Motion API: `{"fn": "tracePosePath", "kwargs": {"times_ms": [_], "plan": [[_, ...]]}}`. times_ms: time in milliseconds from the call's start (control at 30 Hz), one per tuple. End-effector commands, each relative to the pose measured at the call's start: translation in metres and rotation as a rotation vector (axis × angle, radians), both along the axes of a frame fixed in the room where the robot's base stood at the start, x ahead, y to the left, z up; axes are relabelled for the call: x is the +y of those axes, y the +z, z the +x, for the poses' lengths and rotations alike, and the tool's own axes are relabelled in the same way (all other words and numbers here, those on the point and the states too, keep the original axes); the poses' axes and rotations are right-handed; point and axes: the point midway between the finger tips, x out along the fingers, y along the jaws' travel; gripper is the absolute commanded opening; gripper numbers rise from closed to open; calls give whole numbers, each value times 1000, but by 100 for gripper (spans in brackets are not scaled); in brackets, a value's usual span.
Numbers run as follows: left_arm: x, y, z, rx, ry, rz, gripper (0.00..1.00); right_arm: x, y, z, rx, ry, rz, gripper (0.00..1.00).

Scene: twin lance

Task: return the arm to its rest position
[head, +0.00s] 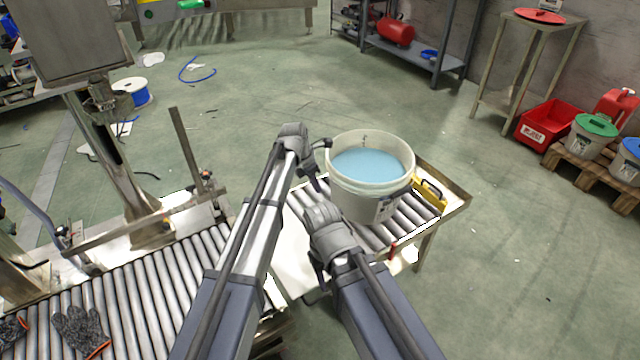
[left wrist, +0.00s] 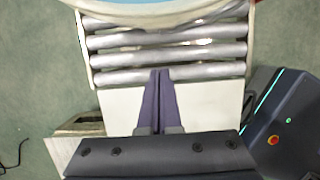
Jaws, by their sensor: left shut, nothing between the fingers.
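My left arm reaches forward in the head view and bends at its wrist. My left gripper (head: 318,184) points down just left of the white bucket. In the left wrist view its two dark fingers (left wrist: 160,74) lie together with nothing between them, over a white plate at the end of the rollers. My right arm (head: 332,232) is folded below and to the right of it; its fingers are mostly hidden behind its own wrist, so their opening cannot be told.
The white bucket (head: 374,198) of blue liquid stands on a short roller table (head: 455,196), close to my left gripper. A yellow-handled item (head: 430,193) lies beside it. A longer roller conveyor (head: 150,300) with gloves (head: 80,332) is at left. Open floor (head: 540,270) lies at right.

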Motion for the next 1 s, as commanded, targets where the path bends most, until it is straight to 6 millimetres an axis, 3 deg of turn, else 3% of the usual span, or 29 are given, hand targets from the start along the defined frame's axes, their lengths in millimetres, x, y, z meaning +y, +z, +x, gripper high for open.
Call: {"fn": "tracePosePath", "kwargs": {"times_ms": [33,200,633,767,1000], "plan": [[2,15,-2,0,1,0,0,0,15,0,0,-2,-1,50],[7,29,-4,0,1,0,0,0,29,0,1,-3,1,50],[13,29,-10,-8,-29,9,0,0,29,0,1,-3,1,50],[36,28,-34,-46,-191,53,0,0,29,0,1,-3,1,50],[101,24,-104,-143,-735,194,0,0,29,0,1,-3,1,50]]}}
